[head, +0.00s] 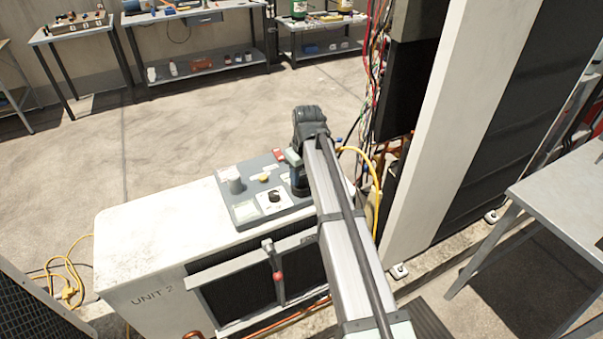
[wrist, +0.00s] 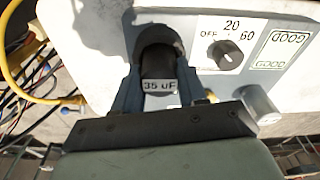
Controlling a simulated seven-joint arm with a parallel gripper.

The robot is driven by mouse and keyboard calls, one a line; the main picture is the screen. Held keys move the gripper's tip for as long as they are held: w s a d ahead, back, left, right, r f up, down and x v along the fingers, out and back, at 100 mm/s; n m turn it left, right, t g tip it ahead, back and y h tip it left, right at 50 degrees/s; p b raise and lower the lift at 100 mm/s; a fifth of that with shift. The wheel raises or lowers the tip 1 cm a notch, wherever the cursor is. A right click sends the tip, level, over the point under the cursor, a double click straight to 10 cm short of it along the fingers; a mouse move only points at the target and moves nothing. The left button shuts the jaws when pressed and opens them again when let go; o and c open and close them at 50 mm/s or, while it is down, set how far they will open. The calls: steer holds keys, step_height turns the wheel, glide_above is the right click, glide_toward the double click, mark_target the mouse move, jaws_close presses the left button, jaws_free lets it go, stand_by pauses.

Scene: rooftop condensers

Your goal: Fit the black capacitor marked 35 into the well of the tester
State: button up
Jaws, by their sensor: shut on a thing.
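The black capacitor (wrist: 158,70), with a white "35 uF" label, is upright in the wrist view between the two fingers of my gripper (wrist: 158,92). My gripper is shut on it. The dark round well (wrist: 157,32) of the tester (wrist: 105,50) shows just beyond the capacitor and partly behind it. The capacitor overlaps the well's mouth in this view; I cannot tell whether it is inside or how deep.
The tester has a dial (wrist: 226,55) marked OFF, 20 and 60, and GOOD labels. It rests on the white condenser (head: 150,240) marked UNIT 2. Yellow cable (head: 377,180) and loose wires hang close on the right. Workbenches (head: 190,15) stand at the back.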

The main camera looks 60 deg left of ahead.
steer(key=shift+f, duration=0.25)
steer(key=o, duration=1.2)
steer(key=shift+r, duration=0.1)
steer(key=r, duration=0.4)
steer(key=d+r, duration=0.1)
steer(key=r, duration=0.8)
steer(key=shift+w+d+r, duration=0.15)
steer(key=shift+d+r, duration=0.15)
steer(key=shift+d, duration=0.05)
